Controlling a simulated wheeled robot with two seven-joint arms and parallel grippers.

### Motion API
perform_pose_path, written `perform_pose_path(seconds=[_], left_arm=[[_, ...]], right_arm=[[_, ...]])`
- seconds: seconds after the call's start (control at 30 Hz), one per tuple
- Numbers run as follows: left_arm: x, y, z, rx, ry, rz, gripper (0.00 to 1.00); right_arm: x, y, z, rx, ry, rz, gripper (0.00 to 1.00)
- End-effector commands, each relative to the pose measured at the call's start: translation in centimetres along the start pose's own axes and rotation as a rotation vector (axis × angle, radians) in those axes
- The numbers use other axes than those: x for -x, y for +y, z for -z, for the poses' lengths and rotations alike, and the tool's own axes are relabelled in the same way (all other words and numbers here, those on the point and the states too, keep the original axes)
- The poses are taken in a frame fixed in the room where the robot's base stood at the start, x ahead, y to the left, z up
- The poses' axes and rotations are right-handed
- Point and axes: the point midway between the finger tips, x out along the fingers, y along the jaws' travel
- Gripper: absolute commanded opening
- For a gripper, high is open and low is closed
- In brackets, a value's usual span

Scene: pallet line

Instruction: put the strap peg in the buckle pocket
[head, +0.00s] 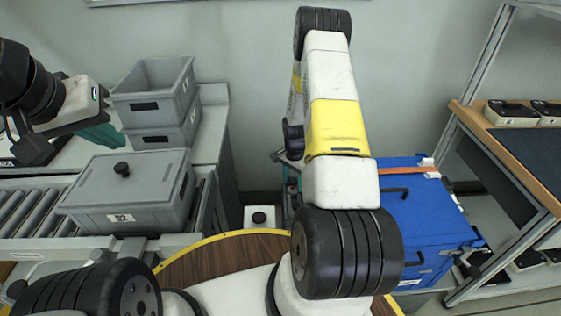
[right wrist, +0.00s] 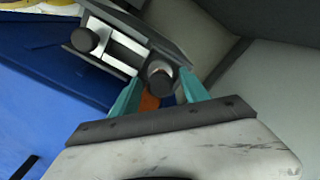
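An orange strap (head: 409,170) lies across the top of the blue crate (head: 425,205), with a small white block (head: 427,163) at its far end. My right gripper (head: 289,178) is mostly hidden behind its arm in the head view. In the right wrist view, its teal fingers (right wrist: 158,88) stand apart around a bit of orange. A grey metal piece (right wrist: 122,48) with two dark round knobs covers the fingertips; I cannot tell whether it is gripped. Neither peg nor pocket can be made out for certain. My left gripper (head: 103,137) is beside the grey bins, its teal fingers partly hidden.
A lidded grey bin (head: 125,190) stands on the roller conveyor (head: 35,208) at left, with stacked open bins (head: 153,92) behind it. A wooden-topped bench (head: 525,150) is at right. A small white box (head: 262,217) sits low between conveyor and crate.

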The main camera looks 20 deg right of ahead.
Motion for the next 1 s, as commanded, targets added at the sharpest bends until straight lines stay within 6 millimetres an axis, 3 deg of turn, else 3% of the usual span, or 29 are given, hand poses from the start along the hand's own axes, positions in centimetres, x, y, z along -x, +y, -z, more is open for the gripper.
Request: perform_pose_path(seconds=[0.33,0.73,1.0], left_arm=[[0.0,0.0,0.0,0.0,0.0,0.0,0.0],[0.0,0.0,0.0,0.0,0.0,0.0,0.0],[0.0,0.0,0.0,0.0,0.0,0.0,0.0]], right_arm=[[1.1,-0.1,0.1,0.0,0.002,0.001,0.53],[9.2,-0.1,0.1,-0.001,0.003,0.003,0.53],[12.3,0.0,0.0,0.003,0.001,0.002,0.53]])
